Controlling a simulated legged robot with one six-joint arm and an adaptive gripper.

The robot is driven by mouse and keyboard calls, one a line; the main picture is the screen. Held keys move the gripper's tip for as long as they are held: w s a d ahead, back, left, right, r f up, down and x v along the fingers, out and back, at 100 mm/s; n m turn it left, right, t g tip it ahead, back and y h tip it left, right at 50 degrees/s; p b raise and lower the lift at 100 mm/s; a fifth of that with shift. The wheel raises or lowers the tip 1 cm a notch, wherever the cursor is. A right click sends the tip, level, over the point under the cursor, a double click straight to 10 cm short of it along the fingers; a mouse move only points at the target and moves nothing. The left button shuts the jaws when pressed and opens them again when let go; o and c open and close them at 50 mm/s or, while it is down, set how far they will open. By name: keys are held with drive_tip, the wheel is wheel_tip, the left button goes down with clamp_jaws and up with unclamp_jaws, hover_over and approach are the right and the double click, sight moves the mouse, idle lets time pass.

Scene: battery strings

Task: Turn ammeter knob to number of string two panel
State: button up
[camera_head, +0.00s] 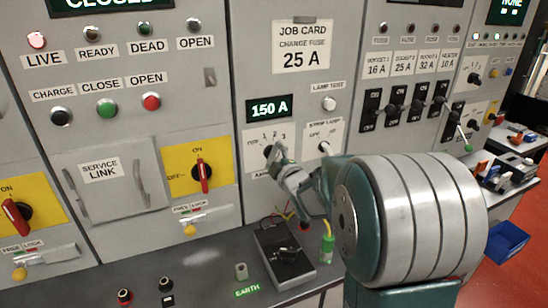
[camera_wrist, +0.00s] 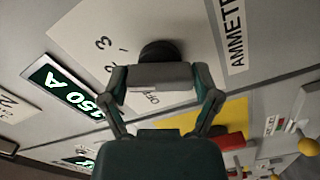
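The ammeter knob (camera_head: 268,149) is a small black knob on a white plate marked OFF, 1, 2 and 3, below a green 150 A display (camera_head: 269,107). In the wrist view the round black knob (camera_wrist: 160,50) is just beyond my fingertips, partly hidden. My gripper (camera_head: 279,160) is at the knob in the head view. In the wrist view my gripper (camera_wrist: 160,76) has its two fingers either side of a grey bar in front of the knob. I cannot tell whether this bar is part of the knob or finger pads. The knob's pointing direction is hidden.
A second knob (camera_head: 323,147) stands just right of the ammeter plate. A yellow-backed red switch (camera_head: 202,174) is to the left. Below, a dark boxed meter (camera_head: 284,255) with wires lies on the ledge near my arm. A JOB CARD (camera_head: 302,47) hangs above.

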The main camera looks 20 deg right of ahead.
drive_tip(key=shift+a, duration=0.15)
drive_tip(key=shift+n, duration=1)
drive_tip(key=shift+f, duration=0.1)
drive_tip(key=o, duration=0.9)
drive_tip(key=shift+a, duration=0.1)
drive_tip(key=shift+o, duration=0.3)
drive_tip(key=shift+a, duration=0.2)
drive_tip(key=shift+s+d, duration=0.2)
drive_tip(key=s, duration=1.1)
drive_tip(key=shift+s+a, duration=0.25)
